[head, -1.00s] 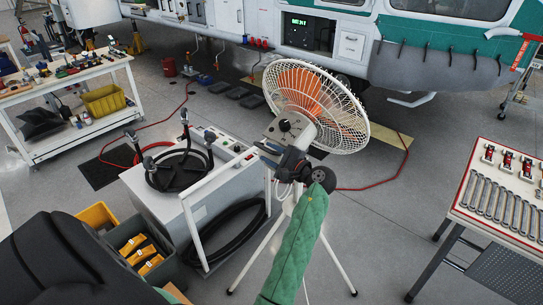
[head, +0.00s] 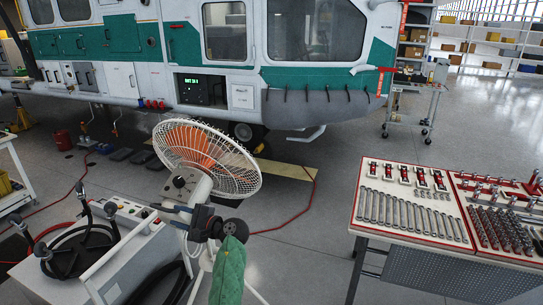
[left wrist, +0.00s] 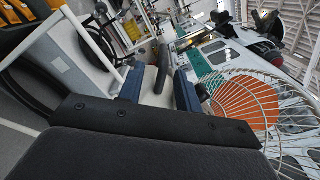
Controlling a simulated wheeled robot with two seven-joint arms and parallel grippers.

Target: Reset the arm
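My left gripper (head: 162,211) is in the middle of the head view, just below the orange-bladed fan (head: 207,157), with its fingers pointing left. In the left wrist view the two blue-grey fingers (left wrist: 158,90) stand apart with nothing held between them. The fan's wire cage (left wrist: 250,105) is close on the right of that view. In the head view the gripper overlaps the fan's neck; I cannot tell whether they touch. A green quilted sleeve (head: 228,270) runs down below the gripper. My right gripper is not in view.
A white cart (head: 130,262) with black hoses stands left of the fan. A tool table (head: 400,245) with wrenches and sockets is at the right. A green and white helicopter (head: 130,83) stands behind. Grey floor lies open between fan and tool table, crossed by a red cable (head: 300,205).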

